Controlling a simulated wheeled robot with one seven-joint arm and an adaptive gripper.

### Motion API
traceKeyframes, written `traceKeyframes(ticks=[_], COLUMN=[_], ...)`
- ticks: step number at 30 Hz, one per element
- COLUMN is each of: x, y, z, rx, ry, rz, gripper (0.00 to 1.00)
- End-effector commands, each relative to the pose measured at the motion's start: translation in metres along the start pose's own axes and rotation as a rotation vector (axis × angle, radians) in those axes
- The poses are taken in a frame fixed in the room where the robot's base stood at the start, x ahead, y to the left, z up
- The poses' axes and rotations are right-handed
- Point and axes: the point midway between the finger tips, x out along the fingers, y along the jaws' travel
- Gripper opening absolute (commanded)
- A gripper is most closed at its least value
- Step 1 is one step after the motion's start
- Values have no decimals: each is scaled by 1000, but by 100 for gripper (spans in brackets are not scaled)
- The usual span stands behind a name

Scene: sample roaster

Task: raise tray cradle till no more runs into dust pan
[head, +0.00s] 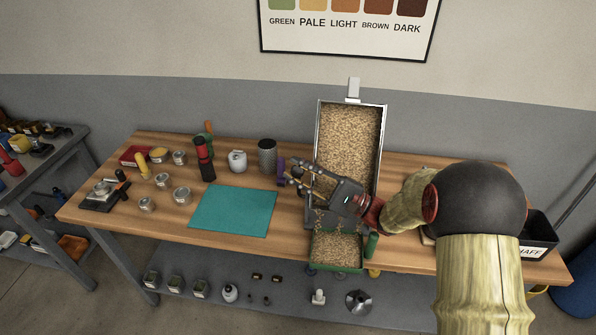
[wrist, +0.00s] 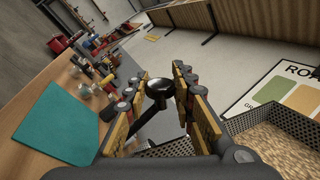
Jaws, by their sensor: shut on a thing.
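The tray cradle (head: 384,135) holds a long metal-rimmed tray full of pale beige grains and stands right of the table's middle. Its perforated wall (wrist: 296,122) and grains show at the right of the wrist view. The green-rimmed dust pan (head: 334,268) sits in front of its near end, with similar grains inside. A few grains show between the two; whether they are moving cannot be told. My gripper (head: 294,172) is at the tray's left side, shut on a black round-topped knob (wrist: 159,86) on a stalk. The knob's lower mount is hidden.
A teal mat (head: 233,211) lies left of the cradle. Behind it stand a dark mesh cup (head: 267,156), a white jar (head: 237,161) and a red-black cylinder (head: 205,160). Small tins sit farther left. A black chaff bin (head: 537,235) is at the right end.

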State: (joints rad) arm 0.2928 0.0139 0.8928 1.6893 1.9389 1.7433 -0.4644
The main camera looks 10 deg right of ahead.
Motion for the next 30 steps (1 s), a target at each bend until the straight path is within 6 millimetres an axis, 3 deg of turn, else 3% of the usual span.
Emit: traceKeyframes(ticks=[20,21,30], x=[-2,-2,-2], y=[6,6,5], z=[2,2,2], rx=[-18,-18,-22], ry=[-8,-8,-9], rz=[3,3,2], gripper=[0,27,43])
